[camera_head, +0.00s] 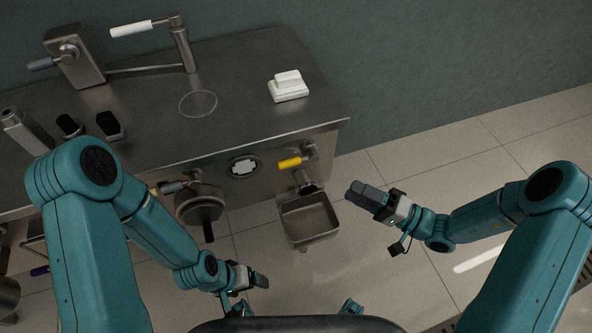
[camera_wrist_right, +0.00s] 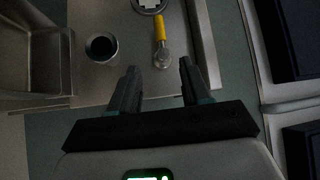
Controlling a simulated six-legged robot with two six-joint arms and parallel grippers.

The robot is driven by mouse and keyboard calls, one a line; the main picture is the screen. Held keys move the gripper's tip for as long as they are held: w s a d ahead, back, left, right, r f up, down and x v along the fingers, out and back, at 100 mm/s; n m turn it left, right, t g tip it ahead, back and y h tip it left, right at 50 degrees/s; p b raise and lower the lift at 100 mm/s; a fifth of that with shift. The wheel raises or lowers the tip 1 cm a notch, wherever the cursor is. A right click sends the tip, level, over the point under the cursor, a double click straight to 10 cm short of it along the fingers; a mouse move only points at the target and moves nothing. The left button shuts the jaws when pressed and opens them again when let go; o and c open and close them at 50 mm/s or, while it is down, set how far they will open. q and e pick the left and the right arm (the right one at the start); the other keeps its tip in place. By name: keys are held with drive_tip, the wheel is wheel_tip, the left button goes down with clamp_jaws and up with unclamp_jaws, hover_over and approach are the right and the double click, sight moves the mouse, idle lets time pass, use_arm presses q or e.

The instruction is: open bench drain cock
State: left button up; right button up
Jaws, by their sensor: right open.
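The bench drain cock has a yellow lever (camera_head: 290,163) on a metal valve body (camera_head: 309,151) at the right end of the bench front. The lever lies roughly level, pointing left in the head view. The yellow lever (camera_wrist_right: 160,27) also shows in the right wrist view, just beyond the fingertips. My right gripper (camera_head: 354,191) is right of the cock and apart from it. In the wrist view the right gripper (camera_wrist_right: 159,68) is open with nothing between its fingers. My left gripper (camera_head: 262,280) hangs low in front of the bench; its finger gap is unclear.
A metal basin (camera_head: 309,219) hangs below a dark-mouthed spout (camera_head: 306,183). A round port with a white cross (camera_head: 243,167) is left of the lever. The steel bench (camera_head: 240,100) bears a white block (camera_head: 288,86) and a white-handled lever (camera_head: 132,29). Floor right of the bench is clear.

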sight(298, 161)
drive_tip(key=x, duration=1.5)
drive_tip(key=shift+a, duration=0.45)
drive_tip(key=shift+r, duration=0.1)
clamp_jaws()
